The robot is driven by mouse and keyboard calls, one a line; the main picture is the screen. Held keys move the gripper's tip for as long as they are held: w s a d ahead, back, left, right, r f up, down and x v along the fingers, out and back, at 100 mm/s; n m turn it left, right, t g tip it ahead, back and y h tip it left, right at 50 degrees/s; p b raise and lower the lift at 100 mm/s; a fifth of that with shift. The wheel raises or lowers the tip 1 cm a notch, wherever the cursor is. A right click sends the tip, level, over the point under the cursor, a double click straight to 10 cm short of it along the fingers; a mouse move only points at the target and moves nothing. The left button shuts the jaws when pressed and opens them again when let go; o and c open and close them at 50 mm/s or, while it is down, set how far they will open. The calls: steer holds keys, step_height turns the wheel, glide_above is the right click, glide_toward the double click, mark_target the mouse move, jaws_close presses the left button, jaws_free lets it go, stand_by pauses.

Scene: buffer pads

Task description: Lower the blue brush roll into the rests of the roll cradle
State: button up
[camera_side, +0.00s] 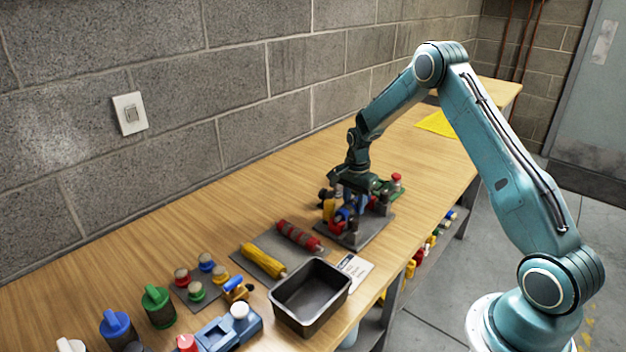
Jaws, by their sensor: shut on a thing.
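My gripper (352,203) points down at the middle of the bench and is shut on the blue brush roll (341,216). Only small blue parts of the roll show, between the fingers and other coloured parts. The gripper is over a dark grey plate (352,241) that bears several upright parts, which seems to be the roll cradle. The rests are mostly hidden by the gripper and the crowded parts. I cannot tell whether the roll touches them.
A red roll (299,235) and a yellow roll (263,261) lie on a grey mat left of the plate. A black bin (310,296) and a white card (355,270) are in front. Knobs and bottles crowd the lower left. The bench by the wall is clear.

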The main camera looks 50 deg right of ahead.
mark_target(354, 201)
steer(key=shift+f, duration=0.45)
stand_by(0.4)
steer(key=o, duration=1.1)
step_height(354, 201, up, 14)
steer(key=shift+f, duration=0.1)
